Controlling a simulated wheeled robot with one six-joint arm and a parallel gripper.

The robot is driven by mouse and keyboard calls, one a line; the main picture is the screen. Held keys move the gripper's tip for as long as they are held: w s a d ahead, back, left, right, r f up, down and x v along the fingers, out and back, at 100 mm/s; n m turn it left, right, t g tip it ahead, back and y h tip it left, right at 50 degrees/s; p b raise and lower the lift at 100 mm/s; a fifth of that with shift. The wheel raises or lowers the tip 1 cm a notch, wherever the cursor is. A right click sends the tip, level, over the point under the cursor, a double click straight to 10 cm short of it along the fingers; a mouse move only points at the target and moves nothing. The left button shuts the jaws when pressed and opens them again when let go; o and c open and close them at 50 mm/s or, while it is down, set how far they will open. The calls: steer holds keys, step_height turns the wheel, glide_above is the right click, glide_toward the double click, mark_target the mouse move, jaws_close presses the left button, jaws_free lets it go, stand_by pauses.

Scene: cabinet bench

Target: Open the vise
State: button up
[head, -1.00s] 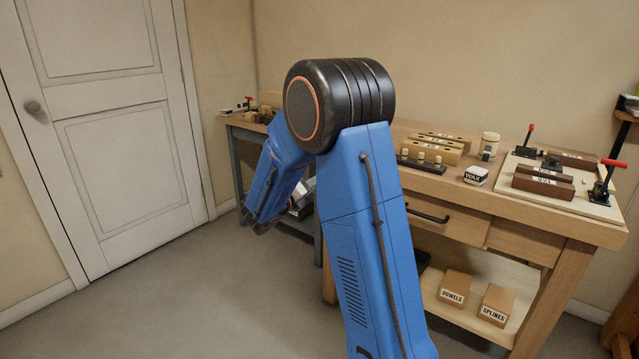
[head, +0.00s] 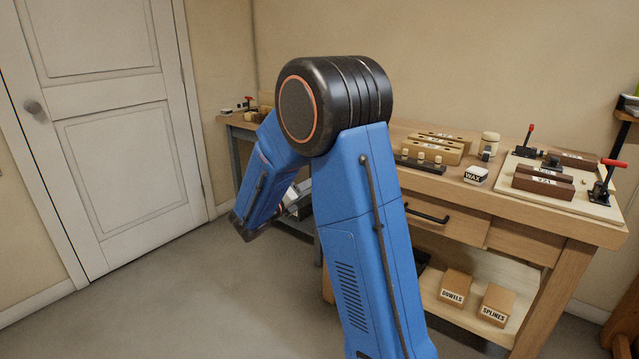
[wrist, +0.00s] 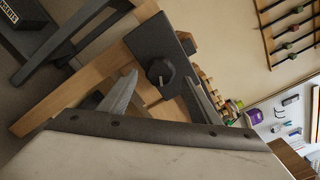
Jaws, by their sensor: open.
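In the wrist view the vise (wrist: 150,46) shows as a dark grey plate on the wooden bench, with a round black screw end (wrist: 160,72) standing out from its face. In the head view my arm hides the vise. My gripper (wrist: 160,86) is open, its two grey fingers apart on either side of the screw end as the wrist view sees it. No contact is visible, and I cannot tell how much depth lies between them. The space between the vise jaws cannot be made out.
The wooden bench (head: 570,218) carries blocks, a wax tin (head: 476,175) and a board with red-handled clamps (head: 601,212). Boxes marked dowels (head: 455,287) and splines (head: 496,304) sit on the lower shelf. A white door (head: 122,150) is at left; the floor before it is clear.

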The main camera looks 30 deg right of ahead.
steer(key=shift+v, duration=1.5)
steer(key=shift+w+d+m, duration=0.4)
steer(key=shift+d+m, duration=0.7)
steer(key=shift+m, duration=2)
steer(key=shift+w+d+m, duration=0.4)
steer(key=shift+d+m, duration=0.7)
steer(key=shift+m, duration=2)
steer(key=shift+w+d+m, duration=0.4)
steer(key=shift+d+m, duration=0.7)
steer(key=shift+m, duration=2)
steer(key=c, duration=0.9)
